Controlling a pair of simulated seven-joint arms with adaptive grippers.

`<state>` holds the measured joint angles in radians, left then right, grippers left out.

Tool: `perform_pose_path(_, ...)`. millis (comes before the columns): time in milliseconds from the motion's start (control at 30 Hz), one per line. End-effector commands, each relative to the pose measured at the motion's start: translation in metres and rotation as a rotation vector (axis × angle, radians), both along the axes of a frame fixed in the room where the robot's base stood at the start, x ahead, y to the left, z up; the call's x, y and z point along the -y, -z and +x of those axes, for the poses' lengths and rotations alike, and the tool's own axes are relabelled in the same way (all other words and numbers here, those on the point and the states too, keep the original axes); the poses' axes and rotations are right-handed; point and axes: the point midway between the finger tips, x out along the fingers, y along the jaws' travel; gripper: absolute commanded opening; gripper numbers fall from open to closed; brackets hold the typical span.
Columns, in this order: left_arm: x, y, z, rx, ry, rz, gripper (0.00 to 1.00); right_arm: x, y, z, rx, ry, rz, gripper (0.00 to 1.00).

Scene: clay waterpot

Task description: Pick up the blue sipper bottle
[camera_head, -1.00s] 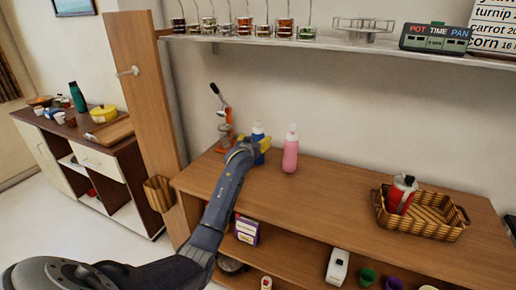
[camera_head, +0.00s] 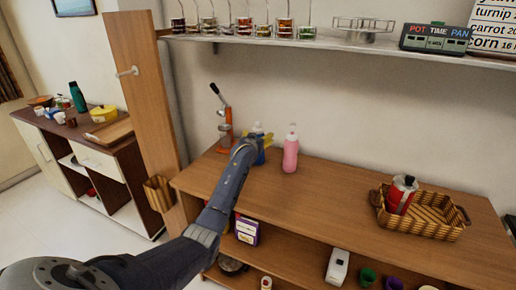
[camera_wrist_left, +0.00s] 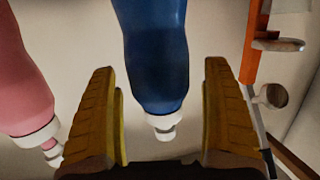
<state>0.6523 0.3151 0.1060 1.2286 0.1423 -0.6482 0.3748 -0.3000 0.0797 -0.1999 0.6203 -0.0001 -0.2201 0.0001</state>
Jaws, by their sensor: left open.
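The blue sipper bottle (camera_head: 261,157) stands upright on the wooden counter, partly hidden behind my left gripper (camera_head: 262,135). In the left wrist view the blue bottle (camera_wrist_left: 158,55) appears upside down, with its white cap between the two yellow fingers. My left gripper (camera_wrist_left: 160,85) is open, with a gap showing between the bottle and each finger. My right gripper is in neither view.
A pink bottle (camera_head: 290,152) stands close to the right of the blue one. An orange-and-metal juicer (camera_head: 225,130) stands to the left. A wicker basket (camera_head: 440,232) holding a red pot (camera_head: 401,195) sits at the right. The counter between is clear.

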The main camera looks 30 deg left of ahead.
Motion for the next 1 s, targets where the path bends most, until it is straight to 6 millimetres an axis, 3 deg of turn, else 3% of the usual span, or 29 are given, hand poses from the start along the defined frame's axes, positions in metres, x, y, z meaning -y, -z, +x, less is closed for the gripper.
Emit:
perform_pose_path(233, -0.0001, -0.0003, 0.0001, 0.0, 0.0, 0.0, 0.81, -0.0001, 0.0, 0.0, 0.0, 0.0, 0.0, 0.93)
perform_pose_path(867, 0.0001, -0.0002, 0.0001, 0.0, 0.0, 0.0, 0.07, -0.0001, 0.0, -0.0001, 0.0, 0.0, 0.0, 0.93)
perform_pose_path(1000, 0.0, -0.0014, 0.0002, 0.002, 0.0, 0.0, 0.06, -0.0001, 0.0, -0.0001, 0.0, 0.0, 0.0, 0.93)
